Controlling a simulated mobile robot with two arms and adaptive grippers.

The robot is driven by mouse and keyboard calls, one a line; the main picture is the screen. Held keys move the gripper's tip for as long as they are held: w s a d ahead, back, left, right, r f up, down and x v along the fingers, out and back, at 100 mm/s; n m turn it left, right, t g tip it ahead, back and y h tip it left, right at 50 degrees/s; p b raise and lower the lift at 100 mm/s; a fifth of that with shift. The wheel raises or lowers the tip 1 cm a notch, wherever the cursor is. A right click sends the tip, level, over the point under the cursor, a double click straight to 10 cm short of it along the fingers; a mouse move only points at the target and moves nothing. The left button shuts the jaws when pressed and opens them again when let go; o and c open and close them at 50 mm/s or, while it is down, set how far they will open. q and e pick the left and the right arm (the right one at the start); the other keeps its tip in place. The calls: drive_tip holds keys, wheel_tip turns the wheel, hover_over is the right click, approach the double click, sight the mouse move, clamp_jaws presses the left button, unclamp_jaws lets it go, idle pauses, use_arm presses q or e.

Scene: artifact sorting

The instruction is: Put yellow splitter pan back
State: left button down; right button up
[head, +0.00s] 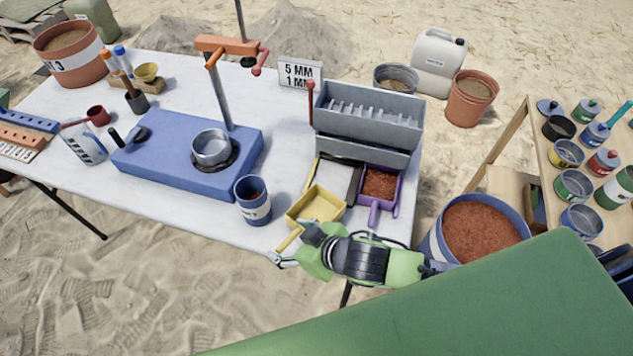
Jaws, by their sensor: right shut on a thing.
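The yellow splitter pan (318,204) is at the front edge of the white table, its handle pointing toward the lower left. It looks empty. My right gripper (284,256) is shut on the pan's handle. The grey riffle splitter (368,115) stands behind the pan, at the table's right end. A purple pan (381,184) full of reddish soil sits in front of the splitter, to the right of the yellow pan. My left gripper is not in view.
A blue cup (253,200) stands close to the left of the yellow pan. A blue base (190,150) with a sieve and post is further left. A bucket of red soil (478,230) stands right of the table. A wooden shelf with tins (575,150) is at the right.

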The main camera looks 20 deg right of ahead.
sight(312, 192)
drive_tip(key=w+d, duration=0.2)
drive_tip(key=w+d+p, duration=0.1)
drive_tip(key=w, duration=0.2)
drive_tip(key=w+d, duration=0.2)
drive_tip(key=w, duration=0.1)
drive_tip(key=shift+w+d, duration=0.2)
drive_tip(key=shift+d, duration=0.15)
drive_tip(key=w+d, duration=0.1)
drive_tip(key=w+d+p, duration=0.1)
drive_tip(key=w, duration=0.1)
drive_tip(key=shift+w+d+r, duration=0.15)
drive_tip(key=shift+d, duration=0.05)
drive_tip(key=shift+w+d, duration=0.15)
drive_tip(key=shift+w, duration=0.15)
drive_tip(key=shift+f+p, duration=0.35)
drive_tip(key=shift+p, duration=0.05)
drive_tip(key=shift+s+f, duration=0.1)
drive_tip(key=shift+f, duration=0.4)
drive_tip(key=o, duration=1.2)
